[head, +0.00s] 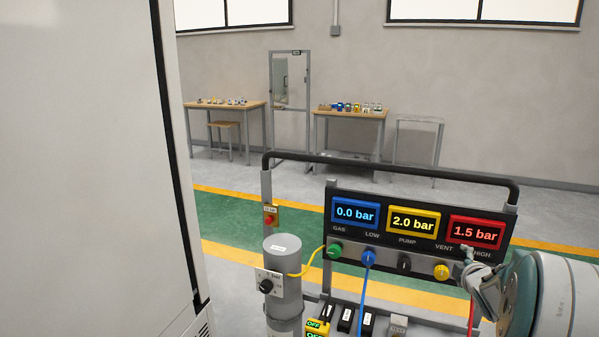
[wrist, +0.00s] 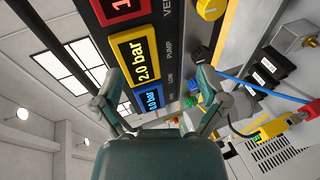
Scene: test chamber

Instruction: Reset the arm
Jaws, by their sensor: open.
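My gripper (head: 466,258) is at the right of the head view, at the right end of a dark gauge panel (head: 408,258). In the wrist view my gripper (wrist: 158,90) has its two fingers spread apart with nothing between them. The panel's blue display (head: 356,213) reads 0.0 bar, the yellow display (head: 414,219) 2.0 bar and the red display (head: 476,232) 1.5 bar. Below them are a green knob (head: 335,250), a blue knob (head: 368,257), a black knob (head: 404,264) and a yellow knob (head: 441,271). I cannot tell whether a finger touches the panel.
A grey cylinder (head: 283,255) with a black knob stands left of the panel, under a dark tube rail (head: 390,166). Yellow and blue hoses hang there. Black switches (head: 346,319) sit low in front. A white cabinet (head: 80,170) fills the left. Tables (head: 350,115) stand far behind, across open floor.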

